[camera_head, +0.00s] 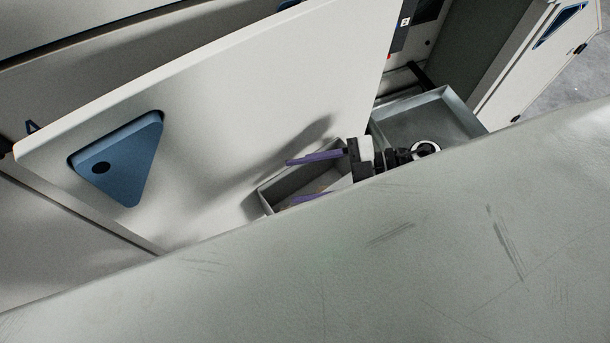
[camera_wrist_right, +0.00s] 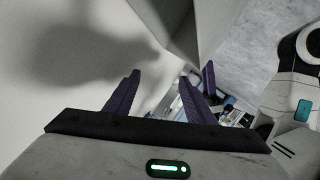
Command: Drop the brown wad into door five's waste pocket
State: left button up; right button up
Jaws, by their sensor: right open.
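A pale door panel (camera_head: 225,110) stands across the head view, with a blue triangular recess on it. A small open-topped grey pocket (camera_head: 264,201) sits low at its right part; whether it is door five's cannot be read. My right gripper (camera_head: 290,181) is at this pocket, its two purple fingers apart, one over the far side and one lower near the front. The fingers also show spread in the right wrist view (camera_wrist_right: 168,76), with nothing seen between them. My left gripper is not in view.
A larger open metal tray (camera_head: 460,105) lies right of my right wrist. Another door (camera_head: 535,60) with a blue recess stands open at the top right, by bare floor. A scuffed grey surface close to the camera hides the lower part of the head view.

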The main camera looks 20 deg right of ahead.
jog(key=v, duration=1)
jog(key=shift+b, duration=0.3)
jog(key=shift+s+d, duration=0.15)
